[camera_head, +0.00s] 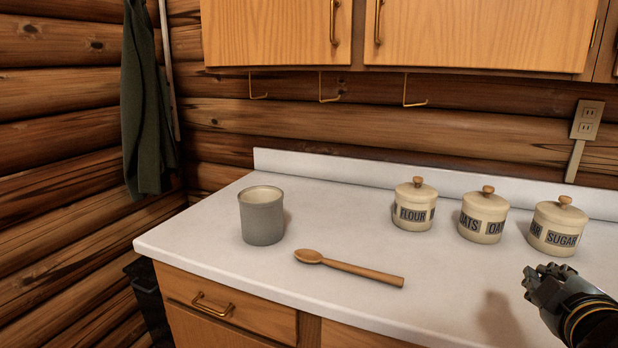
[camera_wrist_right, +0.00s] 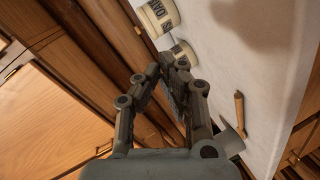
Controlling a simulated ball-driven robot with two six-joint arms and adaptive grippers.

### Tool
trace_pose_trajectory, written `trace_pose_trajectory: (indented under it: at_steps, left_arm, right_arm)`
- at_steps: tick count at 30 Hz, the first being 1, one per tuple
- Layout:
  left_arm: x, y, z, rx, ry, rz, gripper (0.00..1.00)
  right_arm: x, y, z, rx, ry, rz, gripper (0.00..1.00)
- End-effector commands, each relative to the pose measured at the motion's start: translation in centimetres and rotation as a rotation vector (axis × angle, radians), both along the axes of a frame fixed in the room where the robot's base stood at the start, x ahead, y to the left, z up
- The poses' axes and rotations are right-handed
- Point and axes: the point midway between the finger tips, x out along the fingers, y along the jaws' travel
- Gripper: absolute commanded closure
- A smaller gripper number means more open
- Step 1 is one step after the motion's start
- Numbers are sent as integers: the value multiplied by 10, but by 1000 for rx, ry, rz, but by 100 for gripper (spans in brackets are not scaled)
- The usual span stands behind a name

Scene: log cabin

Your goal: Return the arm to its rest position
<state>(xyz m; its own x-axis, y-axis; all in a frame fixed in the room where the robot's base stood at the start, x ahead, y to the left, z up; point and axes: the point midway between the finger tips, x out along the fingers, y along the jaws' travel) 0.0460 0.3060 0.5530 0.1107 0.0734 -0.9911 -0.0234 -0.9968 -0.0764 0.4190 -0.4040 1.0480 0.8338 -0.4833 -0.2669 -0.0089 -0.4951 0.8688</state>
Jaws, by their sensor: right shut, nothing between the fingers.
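My right gripper (camera_head: 533,282) is at the lower right in the head view, over the right part of the counter and in front of the sugar canister. It is shut and empty. In the right wrist view its fingers (camera_wrist_right: 160,72) come together with nothing between them. My left gripper is in neither view.
A grey crock (camera_head: 262,218) and a wooden spoon (camera_head: 350,268) rest on the white counter (camera_head: 330,205). Flour (camera_head: 413,208), oats (camera_head: 483,218) and sugar (camera_head: 556,232) canisters stand near the back wall. Cabinets (camera_head: 280,35) with hooks below hang above.

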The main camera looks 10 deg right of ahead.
Motion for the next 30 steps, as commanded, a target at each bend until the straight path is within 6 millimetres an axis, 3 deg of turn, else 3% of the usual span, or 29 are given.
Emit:
trace_pose_trajectory:
  at_steps: [5, 12, 22, 30]
  left_arm:
    - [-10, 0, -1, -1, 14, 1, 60]
    - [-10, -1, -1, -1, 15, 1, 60]
    - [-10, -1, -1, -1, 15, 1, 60]
    - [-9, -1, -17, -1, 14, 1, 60]
  right_arm:
    - [-46, 17, -30, 274, 119, -136, 100]
    - [-110, 63, -62, 596, 328, -257, 100]
    - [-187, 134, -70, 898, 616, -313, 100]
    - [-175, 128, -160, 898, 649, -339, 100]
